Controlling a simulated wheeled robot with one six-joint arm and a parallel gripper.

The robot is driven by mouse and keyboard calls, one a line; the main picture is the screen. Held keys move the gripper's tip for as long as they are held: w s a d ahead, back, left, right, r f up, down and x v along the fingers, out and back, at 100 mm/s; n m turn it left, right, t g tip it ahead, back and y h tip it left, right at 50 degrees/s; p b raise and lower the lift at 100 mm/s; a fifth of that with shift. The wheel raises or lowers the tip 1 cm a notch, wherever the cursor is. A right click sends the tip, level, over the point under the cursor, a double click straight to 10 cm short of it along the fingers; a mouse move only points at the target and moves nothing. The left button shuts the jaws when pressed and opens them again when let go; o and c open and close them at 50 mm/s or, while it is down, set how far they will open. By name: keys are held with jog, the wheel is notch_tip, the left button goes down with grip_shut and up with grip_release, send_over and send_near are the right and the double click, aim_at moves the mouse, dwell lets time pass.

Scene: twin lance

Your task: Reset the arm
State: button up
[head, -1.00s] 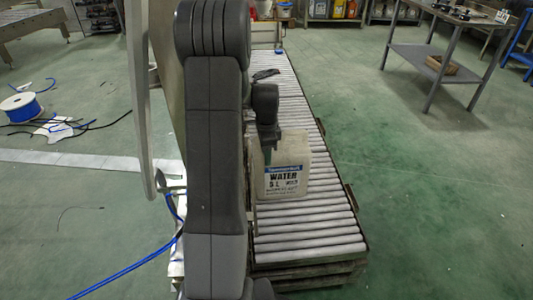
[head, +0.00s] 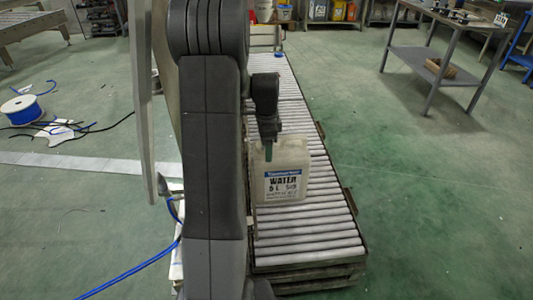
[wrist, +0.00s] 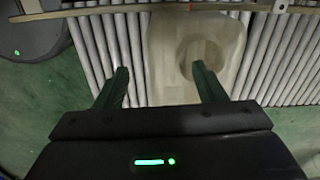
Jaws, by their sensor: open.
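My gripper (wrist: 160,84) is open in the wrist view, its two dark green fingers apart with nothing between them that I can see gripped. A translucent whitish water jug (head: 284,172) with a blue and white label stands upright on the roller conveyor (head: 306,240). In the wrist view the jug (wrist: 165,55) lies beyond the fingertips, seen from above with its handle loop toward the right finger.
A grey metal workbench (head: 435,50) stands at the right. A blue cable spool (head: 22,108) and loose cables lie on the floor at the left. Coloured canisters (head: 335,10) stand on a shelf at the back. The green floor right of the conveyor is clear.

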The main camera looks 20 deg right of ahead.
notch_tip(320, 180, up, 9)
jog(key=p, duration=0.2)
jog(key=shift+f, duration=0.2)
jog(key=shift+f, duration=0.1)
notch_tip(320, 180, down, 14)
jog(key=b, duration=0.4)
jog(key=shift+s+r, duration=0.15)
jog(key=shift+r, duration=0.05)
jog(key=shift+r, duration=0.1)
